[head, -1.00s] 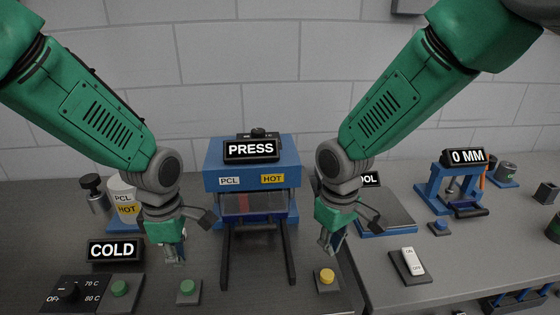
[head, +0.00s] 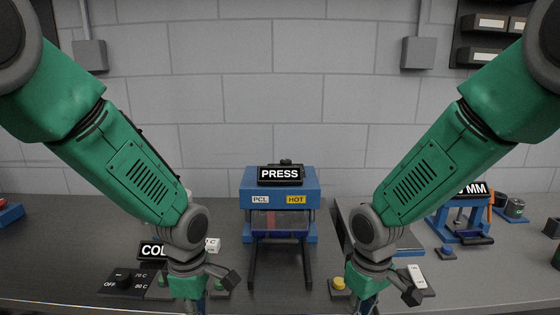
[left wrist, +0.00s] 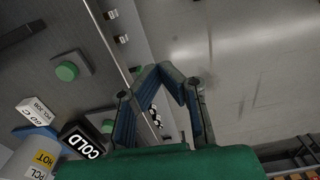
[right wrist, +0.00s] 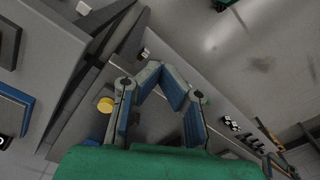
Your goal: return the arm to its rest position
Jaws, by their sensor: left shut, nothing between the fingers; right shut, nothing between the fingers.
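My left arm hangs at the left in the head view, with its gripper (head: 196,304) low at the bottom edge, in front of the bench controls. In the left wrist view the left gripper (left wrist: 166,72) has its fingertips together and empty. My right arm mirrors it, and its gripper (head: 366,302) is partly cut off by the bottom edge of the head view. In the right wrist view the right gripper (right wrist: 158,72) is also closed and empty. Both grippers are apart from the press (head: 282,190), which stands between the arms.
A yellow button (head: 338,283) is beside my right gripper. A blue gauge with a 0 MM sign (head: 474,188) stands at the right. The bench's far left is mostly bare.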

